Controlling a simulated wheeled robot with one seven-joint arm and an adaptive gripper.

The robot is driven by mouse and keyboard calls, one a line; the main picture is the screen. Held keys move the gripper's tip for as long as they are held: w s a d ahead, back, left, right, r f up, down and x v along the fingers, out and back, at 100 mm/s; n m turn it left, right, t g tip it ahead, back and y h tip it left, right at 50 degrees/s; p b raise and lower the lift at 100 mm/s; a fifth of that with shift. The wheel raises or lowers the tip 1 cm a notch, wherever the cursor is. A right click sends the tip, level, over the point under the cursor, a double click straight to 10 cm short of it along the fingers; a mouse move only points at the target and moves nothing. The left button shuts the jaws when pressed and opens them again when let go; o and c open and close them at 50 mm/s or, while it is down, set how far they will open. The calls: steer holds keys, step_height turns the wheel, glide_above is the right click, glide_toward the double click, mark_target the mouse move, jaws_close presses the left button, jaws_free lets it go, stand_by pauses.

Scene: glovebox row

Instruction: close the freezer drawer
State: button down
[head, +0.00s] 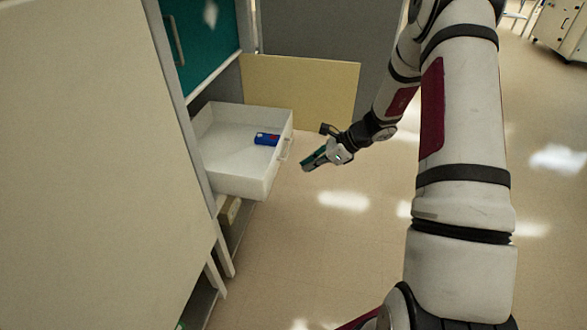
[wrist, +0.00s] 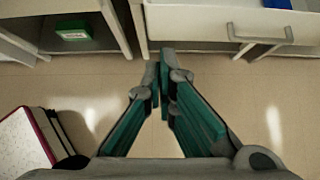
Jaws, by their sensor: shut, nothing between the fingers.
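The freezer drawer (head: 232,180) is a white open-topped box, pulled out from the cabinet front in the head view. The drawer's front has a pale bar handle (head: 284,148); in the wrist view the handle (wrist: 260,39) is at the upper right. My gripper (head: 305,168) is just right of the drawer front, apart from it. In the wrist view the green fingers of my gripper (wrist: 161,75) meet at the tips, shut and empty, below and left of the handle.
A teal cabinet door (head: 205,35) with a handle is above the drawer. A yellowish panel (head: 300,85) stands behind it. A large beige panel (head: 90,170) fills the left. Open floor (head: 330,260) lies to the right. A green box (wrist: 73,33) sits in an open bay.

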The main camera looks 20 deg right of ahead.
steer(key=b, duration=0.1)
glide_toward(266, 181)
step_height(266, 181, down, 3)
steer(key=d, duration=0.1)
steer(key=shift+w+a+f+b, duration=0.15)
steer(key=shift+w+a, duration=0.2)
steer(key=shift+a, duration=0.25)
steer(key=shift+w+a+f+b, duration=0.15)
steer(key=shift+w+a, duration=0.15)
steer(key=shift+a, duration=0.25)
steer(key=shift+w+a+b, duration=0.15)
steer(key=shift+w+a, duration=0.2)
steer(key=shift+a, duration=0.25)
steer(key=w+a+b, duration=0.1)
steer(key=w+a, duration=0.7)
steer(key=a, duration=0.3)
steer(key=w+a+b, duration=0.2)
steer(key=w+a, duration=0.6)
steer(key=a, duration=0.4)
steer(key=shift+w+b, duration=0.3)
steer(key=shift+w, duration=0.1)
steer(key=shift+a, duration=0.1)
